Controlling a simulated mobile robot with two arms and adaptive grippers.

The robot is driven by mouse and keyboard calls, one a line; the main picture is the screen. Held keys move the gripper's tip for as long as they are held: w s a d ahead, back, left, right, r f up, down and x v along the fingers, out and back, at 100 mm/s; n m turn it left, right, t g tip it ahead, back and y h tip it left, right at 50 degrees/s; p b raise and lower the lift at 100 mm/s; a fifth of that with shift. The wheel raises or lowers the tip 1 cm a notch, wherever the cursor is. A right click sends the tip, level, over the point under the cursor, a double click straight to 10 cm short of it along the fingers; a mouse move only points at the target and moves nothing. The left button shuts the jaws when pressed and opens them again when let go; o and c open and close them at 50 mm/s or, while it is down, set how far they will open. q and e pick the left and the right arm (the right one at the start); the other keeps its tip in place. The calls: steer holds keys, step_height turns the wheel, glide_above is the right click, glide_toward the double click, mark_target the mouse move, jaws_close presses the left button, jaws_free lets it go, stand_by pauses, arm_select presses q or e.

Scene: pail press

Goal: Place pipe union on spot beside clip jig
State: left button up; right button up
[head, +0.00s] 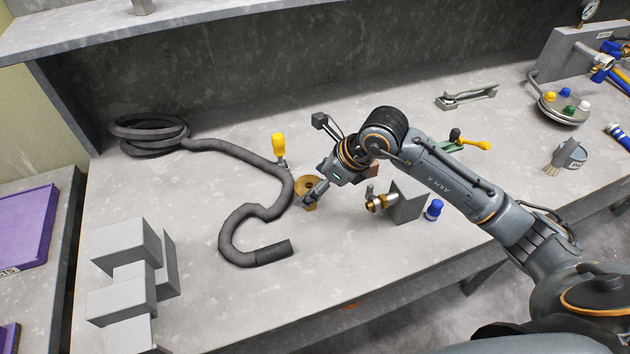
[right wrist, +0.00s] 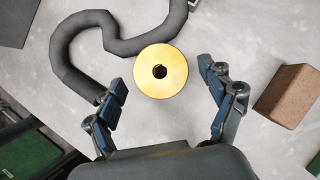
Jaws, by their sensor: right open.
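A brass-coloured round piece with a dark central hole (head: 304,184) stands on the bench beside the hose, and it also shows in the right wrist view (right wrist: 147,83). It looks like the pipe union, though a brass-and-steel fitting (head: 380,201) by a grey block is similar. My right gripper (head: 315,191) is open close to the round piece; in the wrist view its fingers stand apart, one towards each side. A grey tray-like fixture with a long metal clip (head: 467,96) at the back may be the clip jig. I cannot make out a marked spot. My left gripper is not in view.
A dark hose (head: 257,211) curls left of my gripper, with a yellow-handled tool (head: 279,146) against it. A brown block (right wrist: 289,96) lies to the right in the wrist view. A blue-capped bottle (head: 434,209) stands near the front.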

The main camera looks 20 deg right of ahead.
steer(key=shift+r, duration=0.1)
steer(key=shift+r, duration=0.2)
steer(key=b+v, duration=0.1)
steer(key=v, duration=1)
steer(key=shift+d+r+b, duration=0.2)
steer(key=shift+r+b, duration=0.1)
steer(key=shift+b, duration=0.1)
steer(key=shift+s+f, duration=0.1)
steer(key=shift+s, duration=0.05)
